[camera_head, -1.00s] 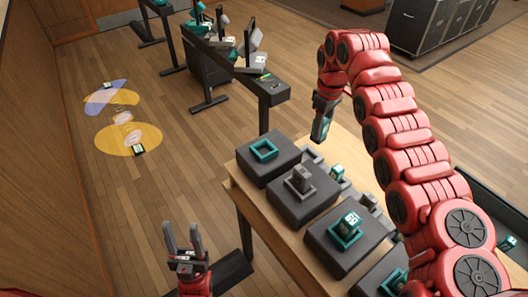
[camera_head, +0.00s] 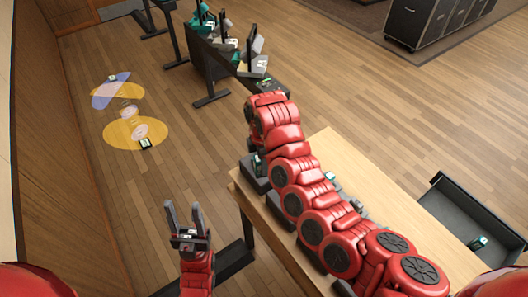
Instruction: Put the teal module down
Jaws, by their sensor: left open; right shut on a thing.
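My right arm reaches in from the lower right and bends down over the far-left block on the table. My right gripper (camera_head: 256,162) is mostly hidden behind its own red links. Only a small dark and teal patch shows below the wrist, at the dark block (camera_head: 248,181). It appears to be the teal module held in the jaws, low at the block's top; whether it touches the block or its teal frame is hidden. My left gripper (camera_head: 186,217) is open and empty, fingers up, left of the table and away from the blocks.
The wooden table (camera_head: 395,199) has its right part clear. My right arm covers most of the row of dark blocks. A dark open tray (camera_head: 462,206) with a small teal-topped piece (camera_head: 477,243) is at right. A dark stand (camera_head: 222,70) with several devices stands behind.

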